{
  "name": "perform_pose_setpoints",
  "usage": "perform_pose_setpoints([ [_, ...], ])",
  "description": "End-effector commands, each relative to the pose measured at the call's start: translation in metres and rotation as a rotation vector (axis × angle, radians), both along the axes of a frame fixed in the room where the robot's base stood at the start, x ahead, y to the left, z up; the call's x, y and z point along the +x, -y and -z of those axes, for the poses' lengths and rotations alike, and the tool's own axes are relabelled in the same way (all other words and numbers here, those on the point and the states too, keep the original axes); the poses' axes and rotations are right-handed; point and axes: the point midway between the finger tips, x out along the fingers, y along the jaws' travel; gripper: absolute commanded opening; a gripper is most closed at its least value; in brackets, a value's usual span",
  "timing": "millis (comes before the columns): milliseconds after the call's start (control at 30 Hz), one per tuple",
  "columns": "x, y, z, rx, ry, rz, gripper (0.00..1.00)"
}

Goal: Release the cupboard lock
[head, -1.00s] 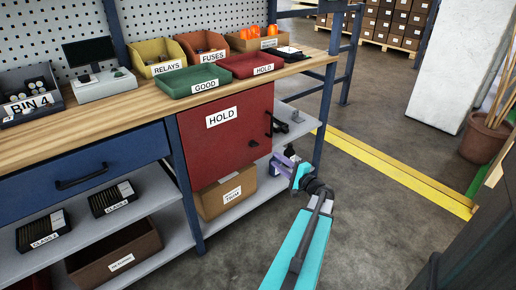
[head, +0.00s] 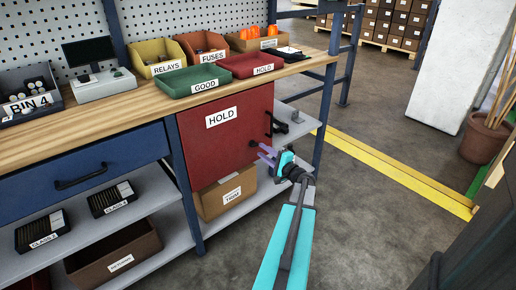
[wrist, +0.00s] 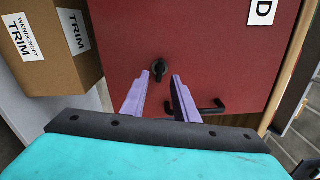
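The red cupboard door (head: 222,150) carries a HOLD label and looks closed. Its lock is a small black turn knob (wrist: 160,68), with its stub pointing toward me in the wrist view. The lock is also seen in the head view (head: 253,143). A black bar handle (wrist: 208,109) is on the same door, also visible in the head view (head: 268,124). My gripper (head: 263,151) is open, its two purple fingers pointing at the door. In the wrist view the lock shows between and just beyond the fingertips (wrist: 161,76). I see no contact with it.
A cardboard TRIM box (head: 212,203) stands on the shelf below the cupboard, close to my fingers' left in the wrist view. A blue bench post (head: 324,105) stands right of the cupboard. The floor in front is clear up to a yellow strip (head: 400,175).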

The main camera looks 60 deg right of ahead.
Motion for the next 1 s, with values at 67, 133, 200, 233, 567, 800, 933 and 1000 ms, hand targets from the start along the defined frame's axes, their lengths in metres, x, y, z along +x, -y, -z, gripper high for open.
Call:
perform_pose_setpoints([
  [67,0.013,0.005,0.001,-0.001,0.000,-0.001,0.27],
  [133,0.022,0.008,0.001,-0.001,0.000,-0.001,0.27],
  [200,0.029,0.011,0.001,-0.001,0.000,-0.001,0.27],
  [233,0.032,0.012,0.001,-0.001,0.000,-0.001,0.27],
  [567,0.045,0.015,0.000,0.000,0.000,0.001,0.27],
  [800,0.045,0.015,0.000,0.000,0.000,0.001,0.22],
  [933,0.045,0.015,0.000,0.000,0.000,0.001,0.00],
  [1000,0.045,0.015,0.000,0.000,0.000,0.001,0.00],
])
